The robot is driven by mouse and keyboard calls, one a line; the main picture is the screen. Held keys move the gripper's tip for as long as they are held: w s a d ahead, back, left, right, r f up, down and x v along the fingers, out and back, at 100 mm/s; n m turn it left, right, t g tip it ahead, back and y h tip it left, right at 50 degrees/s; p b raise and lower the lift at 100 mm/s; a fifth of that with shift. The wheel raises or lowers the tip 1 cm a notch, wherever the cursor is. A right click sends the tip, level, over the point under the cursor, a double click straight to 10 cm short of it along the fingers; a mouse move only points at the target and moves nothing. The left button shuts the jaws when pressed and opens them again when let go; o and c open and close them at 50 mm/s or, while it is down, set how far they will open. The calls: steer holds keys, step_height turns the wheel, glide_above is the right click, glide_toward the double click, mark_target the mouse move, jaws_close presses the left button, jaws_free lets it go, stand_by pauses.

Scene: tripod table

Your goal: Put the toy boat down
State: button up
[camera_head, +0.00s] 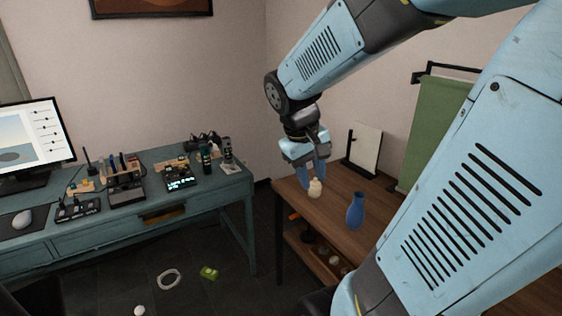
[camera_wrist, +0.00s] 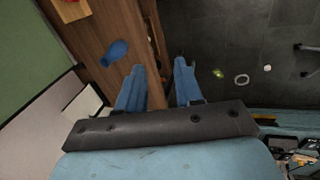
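My gripper (camera_head: 313,178) hangs over the near left end of the wooden table (camera_head: 338,214). In the wrist view its two blue fingers (camera_wrist: 159,66) stand apart, and only the table edge and floor show between them. A small cream object (camera_head: 315,188) appears at the fingertips in the head view. I cannot tell whether it touches them, and I cannot make it out in the wrist view. I cannot identify a toy boat in either view. A small green object (camera_head: 209,272) lies on the dark floor, also in the wrist view (camera_wrist: 218,74), too small to name.
A blue vase (camera_head: 355,210) stands on the wooden table to the right of my gripper. A white board (camera_head: 364,150) stands behind. A white ring (camera_head: 170,279) lies on the floor. The teal desk (camera_head: 229,184) at left is crowded with small items.

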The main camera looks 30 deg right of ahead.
steer(key=s+a+r+t+y, duration=0.3)
steer(key=a+r+t, duration=0.2)
steer(key=a+r, duration=0.2)
steer(key=a, duration=0.2)
steer(key=shift+s+a, duration=0.3)
steer(key=shift+s, duration=0.1)
steer(key=shift+s, duration=0.15)
